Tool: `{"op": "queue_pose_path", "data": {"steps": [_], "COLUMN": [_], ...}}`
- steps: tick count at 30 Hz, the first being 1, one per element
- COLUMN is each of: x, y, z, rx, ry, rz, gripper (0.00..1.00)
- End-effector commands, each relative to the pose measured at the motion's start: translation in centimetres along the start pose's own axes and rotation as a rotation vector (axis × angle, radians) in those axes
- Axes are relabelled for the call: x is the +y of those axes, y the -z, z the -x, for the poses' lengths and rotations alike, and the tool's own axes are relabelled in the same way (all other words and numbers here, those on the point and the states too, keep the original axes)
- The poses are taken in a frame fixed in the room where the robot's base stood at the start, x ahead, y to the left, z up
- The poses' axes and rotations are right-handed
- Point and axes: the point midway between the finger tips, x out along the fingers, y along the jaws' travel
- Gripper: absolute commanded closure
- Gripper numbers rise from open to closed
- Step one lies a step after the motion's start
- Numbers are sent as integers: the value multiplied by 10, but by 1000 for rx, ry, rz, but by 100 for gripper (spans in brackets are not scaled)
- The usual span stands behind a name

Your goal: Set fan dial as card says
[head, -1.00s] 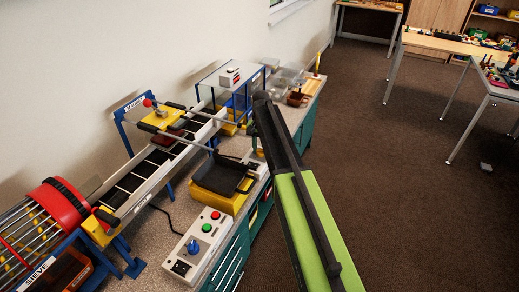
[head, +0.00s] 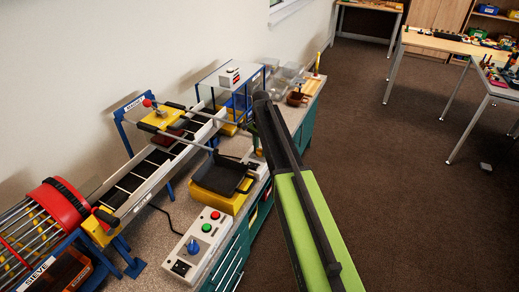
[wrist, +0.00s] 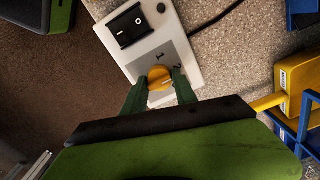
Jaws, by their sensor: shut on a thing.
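In the wrist view the fan dial (wrist: 159,77) is a round orange-yellow knob on a grey and white panel (wrist: 185,57). The marks 1 and 2 show beside it; any other marks are hidden. My gripper (wrist: 158,90) has its two dark green fingers shut on the dial, one on each side. A light pointer line on the dial points to the right, roughly towards the 2. A black rocker switch (wrist: 131,27) sits on the same panel. In the head view my arm hides most of this area. I cannot make out the card.
In the head view a control box (head: 198,243) with red and green buttons and a blue knob stands in front. A yellow bin with a black tray (head: 219,180) stands behind it. A conveyor and a red sieve drum (head: 61,204) are to the left. Open floor lies right.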

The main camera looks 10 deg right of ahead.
Motion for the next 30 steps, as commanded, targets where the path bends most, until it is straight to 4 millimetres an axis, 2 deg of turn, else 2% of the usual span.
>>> {"op": "queue_pose_path", "data": {"steps": [7, 8, 12, 23, 26, 30], "x": [-2, -2, -2, -1, 0, 0], "y": [-2, -2, -1, 0, 0, 0], "z": [0, 0, 0, 3, 11, 32], "rx": [-3, -3, -2, -1, -1, -1], "ry": [5, 5, 4, 2, 2, 2], "rz": [3, 3, 3, 2, 1, 1], "gripper": [100, 65, 46, 45, 45, 45]}}
